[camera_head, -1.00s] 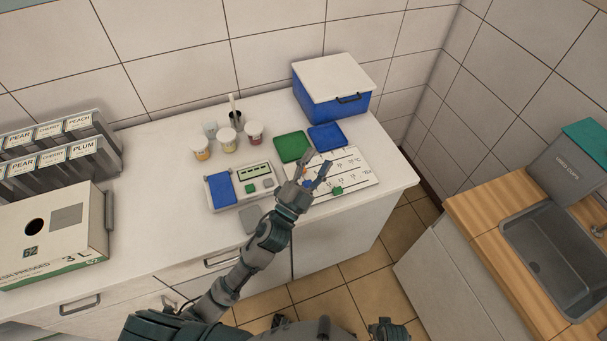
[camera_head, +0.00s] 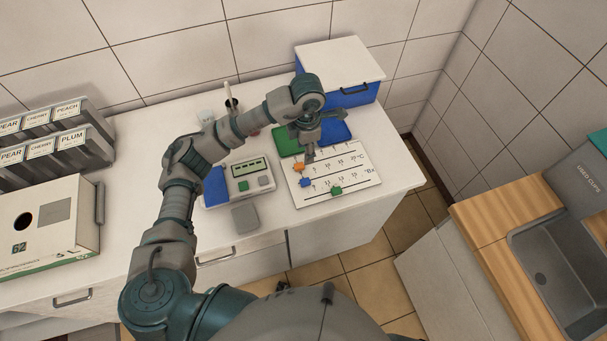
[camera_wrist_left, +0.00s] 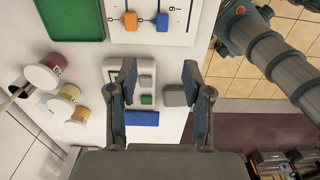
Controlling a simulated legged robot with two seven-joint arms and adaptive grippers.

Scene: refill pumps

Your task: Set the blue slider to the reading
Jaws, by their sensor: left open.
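The blue slider (camera_head: 305,183) is a small blue block at the left end of a lower scale row on the white scale board (camera_head: 360,183). It also shows in the left wrist view (camera_wrist_left: 162,22), beside the orange slider (camera_wrist_left: 129,21). The meter with a display (camera_head: 250,168) stands left of the board; its reading is too small to read. My left gripper (camera_head: 326,137) is open and empty, above the back edge of the board, behind the blue slider. Its spread fingers show in the wrist view (camera_wrist_left: 160,75).
A green slider (camera_head: 336,190) sits on the board's lowest row. Green (camera_head: 288,141) and blue (camera_head: 337,131) pads lie behind the board. A blue box with a white lid (camera_head: 345,70) stands at the back. A grey pad (camera_head: 245,217) lies in front of the meter.

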